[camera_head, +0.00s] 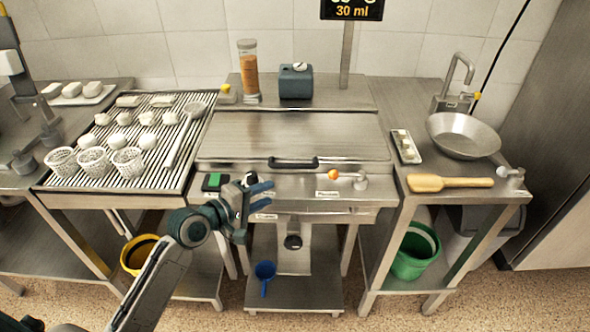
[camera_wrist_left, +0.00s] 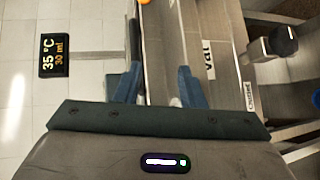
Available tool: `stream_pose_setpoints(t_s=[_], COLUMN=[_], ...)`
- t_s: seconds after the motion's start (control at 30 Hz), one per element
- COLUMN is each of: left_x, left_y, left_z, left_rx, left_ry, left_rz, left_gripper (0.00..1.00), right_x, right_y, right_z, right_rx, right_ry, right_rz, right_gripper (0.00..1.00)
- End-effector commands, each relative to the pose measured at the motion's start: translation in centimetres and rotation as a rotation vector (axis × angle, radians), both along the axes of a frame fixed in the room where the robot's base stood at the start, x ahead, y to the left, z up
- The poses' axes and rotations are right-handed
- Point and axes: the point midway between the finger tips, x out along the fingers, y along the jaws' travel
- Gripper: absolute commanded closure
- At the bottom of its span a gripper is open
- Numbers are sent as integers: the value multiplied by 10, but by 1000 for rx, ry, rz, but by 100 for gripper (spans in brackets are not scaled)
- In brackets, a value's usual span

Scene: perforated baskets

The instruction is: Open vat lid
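The vat lid (camera_head: 300,135) is a flat, shut steel panel in the middle of the counter. Its black bar handle (camera_head: 293,163) runs along the front edge. My left gripper (camera_head: 266,192), with blue fingers, is in front of the vat, below and slightly left of the handle. In the left wrist view its two fingers (camera_wrist_left: 158,82) are apart with nothing between them in grasp; the dark handle (camera_wrist_left: 134,38) shows just beyond one finger. The vat front with its label (camera_wrist_left: 208,58) faces the gripper. My right gripper is out of view.
A blue-grey box (camera_head: 296,82) and an orange-filled jar (camera_head: 249,72) stand behind the lid. White perforated baskets (camera_head: 127,161) stand on the left rack.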

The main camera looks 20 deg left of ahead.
Motion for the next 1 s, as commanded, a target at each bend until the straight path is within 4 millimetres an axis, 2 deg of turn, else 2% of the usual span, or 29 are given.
stream_pose_setpoints(t_s=[0.03, 0.2, 0.37, 0.8, 1.0], left_x=[3, 19, 34, 98, 108], left_y=[-1, 3, -5, -41, -48], left_z=[14, 29, 28, 16, 13], left_rx=[-51, -164, -173, -167, -164], left_ry=[-12, -16, -16, -16, -16], left_rz=[-3, 20, 21, 21, 20], left_gripper=[64, 64, 64, 64, 64], right_x=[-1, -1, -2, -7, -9], right_y=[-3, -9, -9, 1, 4], right_z=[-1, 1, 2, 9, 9], right_rx=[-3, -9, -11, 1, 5], right_ry=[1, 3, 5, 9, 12], right_rz=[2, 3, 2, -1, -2], right_gripper=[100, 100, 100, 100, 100])
